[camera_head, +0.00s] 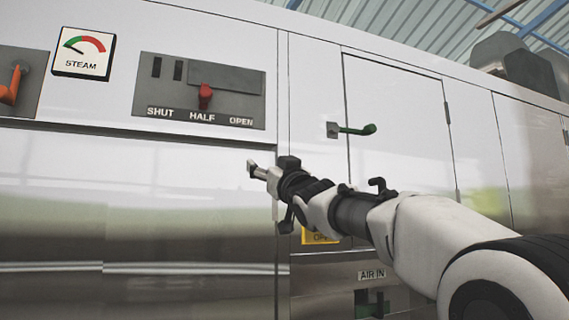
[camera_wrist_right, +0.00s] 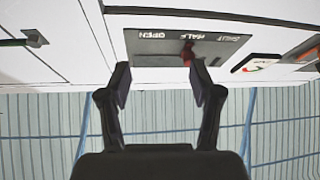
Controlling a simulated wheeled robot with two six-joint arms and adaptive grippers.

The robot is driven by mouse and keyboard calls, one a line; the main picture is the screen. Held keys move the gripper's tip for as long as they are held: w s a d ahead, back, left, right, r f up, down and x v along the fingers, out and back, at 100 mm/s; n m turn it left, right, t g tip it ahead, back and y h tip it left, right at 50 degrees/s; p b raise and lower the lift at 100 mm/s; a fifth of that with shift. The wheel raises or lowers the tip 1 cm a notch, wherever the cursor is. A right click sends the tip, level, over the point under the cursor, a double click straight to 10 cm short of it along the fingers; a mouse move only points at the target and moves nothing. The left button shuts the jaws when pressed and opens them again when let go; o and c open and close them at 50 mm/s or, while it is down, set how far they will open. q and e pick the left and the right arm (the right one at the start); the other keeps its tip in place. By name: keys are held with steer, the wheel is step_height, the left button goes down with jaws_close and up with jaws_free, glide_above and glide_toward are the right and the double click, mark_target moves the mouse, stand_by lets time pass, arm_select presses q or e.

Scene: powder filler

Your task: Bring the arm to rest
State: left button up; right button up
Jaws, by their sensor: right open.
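My right arm comes in from the lower right of the head view. Its gripper (camera_head: 256,169) is in front of the machine's white front, below and right of the red lever. In the right wrist view the gripper (camera_wrist_right: 160,82) has its two fingers spread, with nothing between them. The red lever (camera_head: 205,95) on the SHUT/HALF/OPEN plate (camera_head: 235,106) points down at HALF. The wrist view shows this plate (camera_wrist_right: 160,48) upside down beyond the fingertips, with the red lever (camera_wrist_right: 188,54) near one finger in the picture. My left gripper is not in view.
A steam gauge (camera_head: 84,53) and an orange handle (camera_head: 10,86) are at left. A green handle (camera_head: 356,130) sticks out of the door right of my gripper. A yellow label (camera_head: 317,237) and an AIR IN label (camera_head: 371,275) are below, partly near my arm.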

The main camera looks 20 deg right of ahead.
steer(key=w+f+m+g+h, duration=0.15)
steer(key=w+f, duration=0.35)
steer(key=f, duration=0.7)
steer(key=w+d+f+g, duration=0.15)
steer(key=w+f, duration=0.35)
steer(key=f, duration=0.7)
steer(key=w+f+g, duration=0.3)
steer(key=w+f, duration=0.2)
steer(key=f, duration=0.7)
steer(key=s+f+m+g+b, duration=0.1)
steer(key=s+f+g, duration=0.25)
steer(key=f, duration=1.55)
steer(key=s+f+m+g+b, duration=0.1)
steer(key=s+f+g, duration=0.3)
steer(key=f, duration=1.4)
steer(key=s+d+f+m+g+h, duration=0.15)
steer(key=s+f+g, duration=0.45)
steer(key=s+f, duration=2.1)
steer(key=s+d+r+g, duration=0.1)
steer(key=s, duration=1.1)
steer(key=s+r+g+h, duration=0.1)
steer(key=s+g, duration=0.1)
steer(key=s, duration=1.1)
steer(key=shift+s+d+r+n, duration=0.25)
steer(key=shift+d+r+n, duration=0.05)
steer(key=shift+d+r, duration=0.1)
